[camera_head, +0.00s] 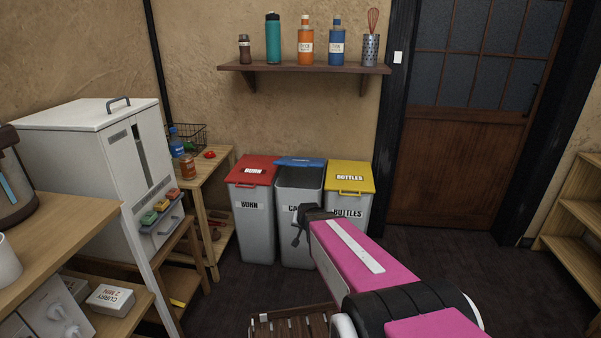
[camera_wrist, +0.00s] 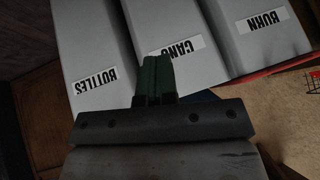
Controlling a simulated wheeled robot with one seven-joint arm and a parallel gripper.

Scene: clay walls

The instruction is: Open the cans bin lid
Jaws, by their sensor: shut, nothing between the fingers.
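The cans bin (camera_head: 300,245) is the grey middle bin of three, its label partly hidden by my arm in the head view. Its blue lid (camera_head: 300,162) appears raised and tipped back, with the grey inside of the bin showing below it. In the wrist view, the cans bin (camera_wrist: 185,70) appears upside down, and a sliver of the blue lid (camera_wrist: 207,97) shows behind my gripper. My gripper (camera_head: 297,238) is in front of the cans bin; its dark green fingers (camera_wrist: 157,62) are together and empty. Whether they touch the bin is unclear.
The red-lidded burn bin (camera_head: 254,220) and yellow-lidded bottles bin (camera_head: 350,206) stand close on either side, lids down. A wooden shelf (camera_head: 305,69) with bottles hangs above. A small wooden table (camera_head: 213,175) and white cabinet (camera_head: 85,150) stand left. Floor on the right is clear.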

